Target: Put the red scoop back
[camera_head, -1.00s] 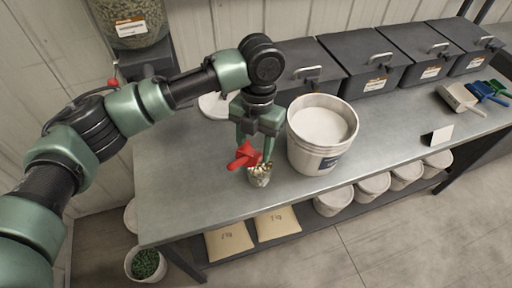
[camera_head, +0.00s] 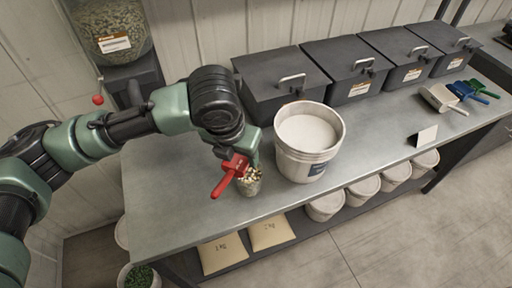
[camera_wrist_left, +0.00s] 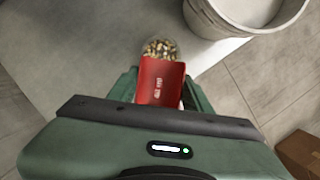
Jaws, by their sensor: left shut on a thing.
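The red scoop (camera_head: 231,172) is held in my left gripper (camera_head: 246,152), which is shut on it. It is tilted, with one end pointing down and to the left in the head view. Right beside and partly behind it is a small clear cup (camera_head: 251,187) filled with mixed seeds. In the left wrist view the red scoop (camera_wrist_left: 160,82) lies between the green fingers, and the seed cup (camera_wrist_left: 160,50) shows just beyond it. Whether scoop and cup touch I cannot tell. My right gripper is not in view.
A large white bucket (camera_head: 308,160) stands close to the right of the cup. White (camera_head: 440,98), blue (camera_head: 468,91) and green (camera_head: 485,88) scoops lie at the bench's right end, with a small white card (camera_head: 427,136) nearer. Lidded dark bins (camera_head: 345,82) line the back. The bench (camera_head: 370,133) between is clear.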

